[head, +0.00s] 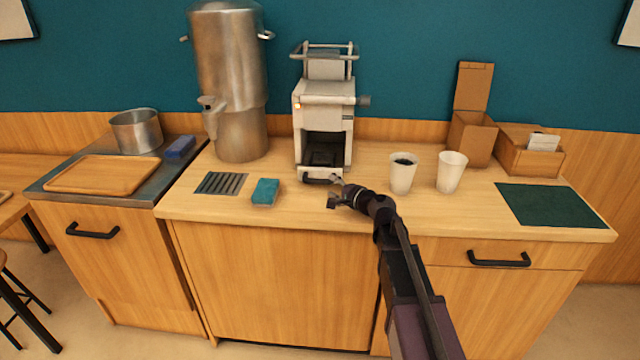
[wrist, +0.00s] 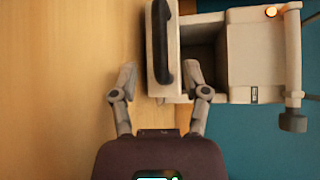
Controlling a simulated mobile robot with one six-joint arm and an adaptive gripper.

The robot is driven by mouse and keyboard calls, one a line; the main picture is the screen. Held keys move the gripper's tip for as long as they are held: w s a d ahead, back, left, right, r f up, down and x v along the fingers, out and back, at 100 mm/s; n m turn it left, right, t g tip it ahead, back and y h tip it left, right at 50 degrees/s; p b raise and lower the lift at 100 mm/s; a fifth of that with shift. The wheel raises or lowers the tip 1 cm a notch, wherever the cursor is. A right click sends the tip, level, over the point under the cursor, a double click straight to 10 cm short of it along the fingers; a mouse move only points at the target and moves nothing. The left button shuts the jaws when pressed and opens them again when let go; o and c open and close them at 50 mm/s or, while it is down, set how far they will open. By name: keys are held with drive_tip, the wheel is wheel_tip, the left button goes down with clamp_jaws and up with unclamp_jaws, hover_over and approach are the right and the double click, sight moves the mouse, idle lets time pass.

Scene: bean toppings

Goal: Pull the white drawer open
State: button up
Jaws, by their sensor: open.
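The white machine (head: 325,100) stands on the counter with a dark opening in its front. Its white drawer (head: 307,173) is at the machine's base, with a black handle (head: 319,181) across its front. In the wrist view the machine lies sideways, and the drawer front (wrist: 153,78) carries the dark handle (wrist: 162,40). My gripper (head: 334,193) is open at the drawer's front, by the right end of the handle. In the wrist view its fingertips (wrist: 160,70) lie either side of the handle's near end. I cannot tell whether they touch it.
A blue-green sponge (head: 265,192) and a drain grate (head: 221,183) lie left of the machine. A steel urn (head: 230,80) stands behind them. Two white cups (head: 403,176) (head: 451,173) stand to the right. The counter front (head: 290,215) before the drawer is clear.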

sight(323, 182)
drive_tip(key=shift+b+x, duration=0.4)
drive_tip(key=shift+x, duration=2.75)
drive_tip(key=shift+c, duration=0.2)
drive_tip(key=shift+s, duration=0.1)
clamp_jaws()
